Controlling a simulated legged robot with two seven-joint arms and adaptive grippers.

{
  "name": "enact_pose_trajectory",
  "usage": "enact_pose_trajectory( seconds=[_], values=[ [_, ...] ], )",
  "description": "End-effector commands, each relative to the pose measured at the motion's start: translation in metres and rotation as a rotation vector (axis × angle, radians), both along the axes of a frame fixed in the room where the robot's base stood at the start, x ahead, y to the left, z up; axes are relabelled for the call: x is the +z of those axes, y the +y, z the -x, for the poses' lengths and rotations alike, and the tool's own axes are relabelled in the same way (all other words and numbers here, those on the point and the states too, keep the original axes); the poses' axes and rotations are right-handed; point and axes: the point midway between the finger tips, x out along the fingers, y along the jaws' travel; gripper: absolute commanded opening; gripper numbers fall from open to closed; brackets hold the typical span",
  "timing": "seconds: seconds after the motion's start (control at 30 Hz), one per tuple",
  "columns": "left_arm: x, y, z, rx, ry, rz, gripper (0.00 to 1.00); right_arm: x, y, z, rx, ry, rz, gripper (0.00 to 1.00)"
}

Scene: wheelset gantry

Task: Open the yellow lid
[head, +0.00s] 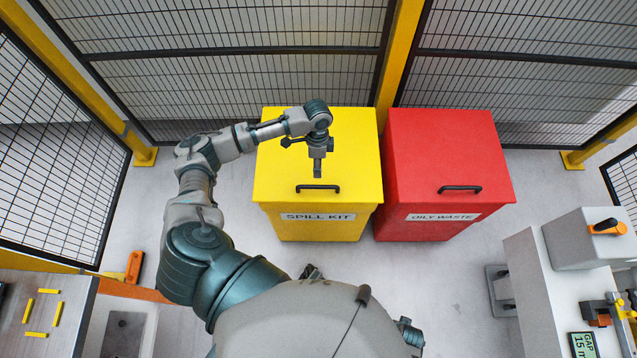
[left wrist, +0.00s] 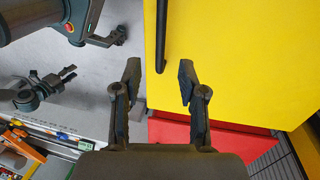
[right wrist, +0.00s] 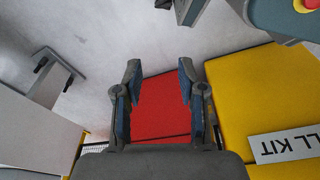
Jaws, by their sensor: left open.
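The yellow lid (head: 280,165) lies shut on the yellow bin (head: 318,228) labelled SPILL KIT. A black bar handle (head: 318,188) runs along its front edge. My left gripper (head: 317,176) points down over the lid, just behind the handle in the head view. In the left wrist view, my left gripper (left wrist: 159,76) is open and empty. The handle (left wrist: 161,35) shows there beside the lid's edge, its end between the fingertips; the remaining gap is hard to judge. My right gripper (right wrist: 160,75) is open and empty in its wrist view, near the bins' fronts.
A red bin (head: 445,150) labelled OILY WASTE stands close on the right of the yellow one. Mesh fence panels (head: 230,65) stand behind the bins. A bench (head: 535,290) is at right and a table (head: 40,310) at left. The floor before the bins is clear.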

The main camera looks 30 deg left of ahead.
Motion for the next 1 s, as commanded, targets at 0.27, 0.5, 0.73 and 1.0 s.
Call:
enact_pose_trajectory(
  seconds=[0.27, 0.5, 0.73, 1.0],
  values=[
    [-0.064, -0.006, 0.011, 0.002, 0.003, -0.001, 0.41, 0.023, 0.002, -0.012, -0.004, -0.011, -0.004, 0.4],
    [-0.089, -0.012, 0.016, 0.0, 0.0, -0.004, 0.41, 0.036, 0.001, -0.017, -0.004, -0.014, -0.007, 0.4],
    [-0.093, -0.01, 0.016, 0.001, -0.002, -0.001, 0.41, 0.039, 0.002, -0.017, -0.005, -0.014, -0.003, 0.4],
    [-0.093, -0.009, 0.016, 0.001, -0.001, -0.002, 0.01, 0.038, 0.003, -0.018, -0.005, -0.013, -0.003, 0.4]
  ],
)
